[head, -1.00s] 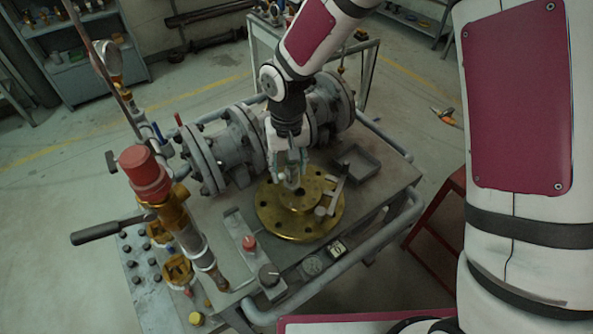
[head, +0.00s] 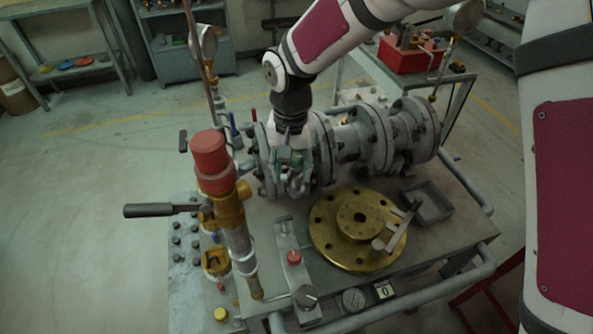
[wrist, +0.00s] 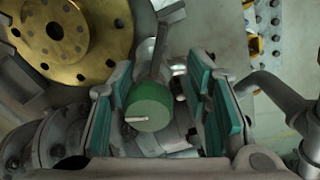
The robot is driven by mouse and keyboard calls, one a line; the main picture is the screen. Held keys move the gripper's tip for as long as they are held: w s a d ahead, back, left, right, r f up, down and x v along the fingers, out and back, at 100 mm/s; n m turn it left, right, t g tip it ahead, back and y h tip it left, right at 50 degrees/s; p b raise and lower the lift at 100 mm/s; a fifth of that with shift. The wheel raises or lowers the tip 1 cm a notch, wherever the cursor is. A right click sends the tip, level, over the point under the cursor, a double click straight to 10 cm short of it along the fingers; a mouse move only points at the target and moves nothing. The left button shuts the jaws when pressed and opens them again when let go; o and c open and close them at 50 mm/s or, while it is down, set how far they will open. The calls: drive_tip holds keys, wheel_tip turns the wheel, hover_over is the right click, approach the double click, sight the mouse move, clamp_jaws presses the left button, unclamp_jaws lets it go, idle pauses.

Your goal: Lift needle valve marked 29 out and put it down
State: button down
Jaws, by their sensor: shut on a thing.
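My gripper (head: 290,178) is in front of the grey flanged pipe, left of the brass flange. In the wrist view its teal-padded fingers (wrist: 160,78) stand on either side of a needle valve with a round green knob (wrist: 149,108). The knob has a white line on its face, and a grey body shows beyond it. The fingers are shut on this valve, though the contact itself is partly hidden. No number 29 is readable. In the head view the valve is mostly hidden by the fingers.
The brass flange (head: 346,238) lies on the bench, with a grey handled part (head: 400,226) at its right. A grey tray (head: 428,204) is behind it. A red-capped brass valve with a lever (head: 213,165) stands at left. The grey pipe (head: 350,140) runs behind.

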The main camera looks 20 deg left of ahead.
drive_tip(key=shift+r+p, duration=0.7)
drive_tip(key=shift+r, duration=1.15)
